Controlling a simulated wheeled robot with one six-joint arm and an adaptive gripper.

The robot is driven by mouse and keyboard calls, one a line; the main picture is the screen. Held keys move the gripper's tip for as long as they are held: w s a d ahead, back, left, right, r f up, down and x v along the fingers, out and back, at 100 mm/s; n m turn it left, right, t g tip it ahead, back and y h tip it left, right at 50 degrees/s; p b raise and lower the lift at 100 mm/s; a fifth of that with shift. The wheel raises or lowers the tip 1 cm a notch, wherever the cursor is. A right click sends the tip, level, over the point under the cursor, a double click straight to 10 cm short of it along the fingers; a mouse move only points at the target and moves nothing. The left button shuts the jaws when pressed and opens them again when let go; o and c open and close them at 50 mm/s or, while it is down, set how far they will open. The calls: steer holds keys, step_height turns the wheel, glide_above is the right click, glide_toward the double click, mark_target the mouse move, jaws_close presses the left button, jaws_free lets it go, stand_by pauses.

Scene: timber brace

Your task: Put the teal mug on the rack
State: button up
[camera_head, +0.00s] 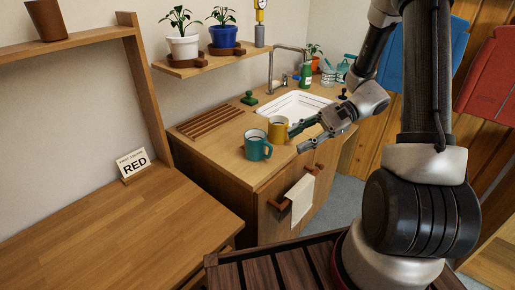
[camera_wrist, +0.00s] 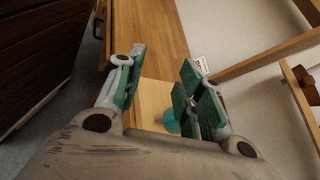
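The teal mug (camera_head: 257,146) stands upright on the wooden counter near its front-left corner. Part of it also shows in the wrist view (camera_wrist: 170,121), low between the fingers. The slatted wooden rack (camera_head: 209,121) lies on the counter's left side, behind the teal mug, and looks empty. My gripper (camera_head: 296,141) is open and empty, to the right of the teal mug and apart from it. In the wrist view my gripper (camera_wrist: 163,62) shows its green-padded fingers spread wide.
A yellow mug (camera_head: 278,129) stands just behind the teal mug, close to my gripper. A sink (camera_head: 296,104), a green stamp-like object (camera_head: 249,98) and a green bottle (camera_head: 305,76) are farther back. A shelf with potted plants (camera_head: 207,64) overhangs the counter's back. A RED sign (camera_head: 132,163) stands left.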

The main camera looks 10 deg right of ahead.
mark_target(260, 148)
steer(key=w+d+f+m+t+y, duration=0.25)
steer(key=w+f+m+t, duration=0.5)
steer(key=f, duration=0.55)
steer(key=shift+m+y, duration=0.45)
steer(key=shift+m, duration=0.1)
steer(key=x, duration=0.8)
steer(key=shift+w+d+r, duration=0.1)
steer(key=shift+w, duration=0.15)
jaws_close()
